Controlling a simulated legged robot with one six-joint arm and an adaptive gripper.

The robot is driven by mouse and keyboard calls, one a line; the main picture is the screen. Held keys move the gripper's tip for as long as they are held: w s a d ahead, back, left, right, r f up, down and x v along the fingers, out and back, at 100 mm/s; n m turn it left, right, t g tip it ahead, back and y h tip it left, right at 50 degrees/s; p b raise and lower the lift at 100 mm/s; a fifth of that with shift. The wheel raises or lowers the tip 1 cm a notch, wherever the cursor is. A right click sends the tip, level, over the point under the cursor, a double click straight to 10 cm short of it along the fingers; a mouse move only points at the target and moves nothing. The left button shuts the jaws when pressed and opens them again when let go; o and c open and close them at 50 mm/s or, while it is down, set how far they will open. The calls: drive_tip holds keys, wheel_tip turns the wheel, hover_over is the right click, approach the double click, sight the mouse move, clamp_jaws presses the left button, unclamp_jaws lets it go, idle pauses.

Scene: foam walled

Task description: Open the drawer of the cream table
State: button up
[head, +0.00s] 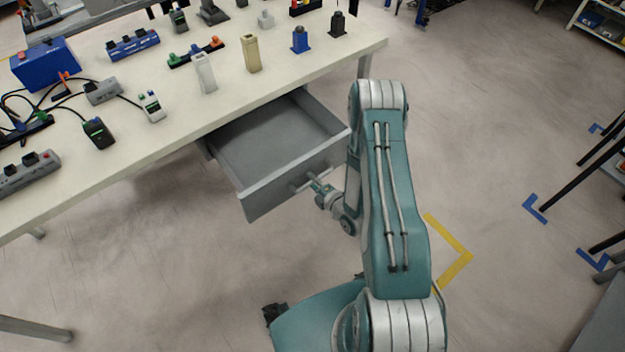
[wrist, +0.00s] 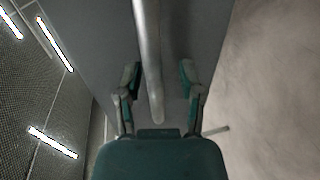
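The cream table (head: 330,58) fills the upper left of the head view. Its grey drawer (head: 275,189) is pulled well out from under the top, and its empty inside shows. A bar handle (head: 300,186) is on the drawer front. My gripper (head: 318,187) is at the handle, small in the head view. In the wrist view the handle (wrist: 148,50) runs lengthwise between the two fingers of my gripper (wrist: 160,80). The fingers are open, with a gap on each side of the bar. The drawer front (wrist: 95,30) lies behind it.
Several small devices and power strips stand on the tabletop, including a blue box (head: 46,64), a beige block (head: 251,54) and a blue block (head: 300,40). Yellow tape (head: 455,255) marks the floor. Open floor lies right of the drawer; dark-legged furniture (head: 575,180) stands at the far right.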

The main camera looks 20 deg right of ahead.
drive_tip(key=shift+w+r, duration=0.1)
drive_tip(key=v, duration=1.2)
idle(0.4)
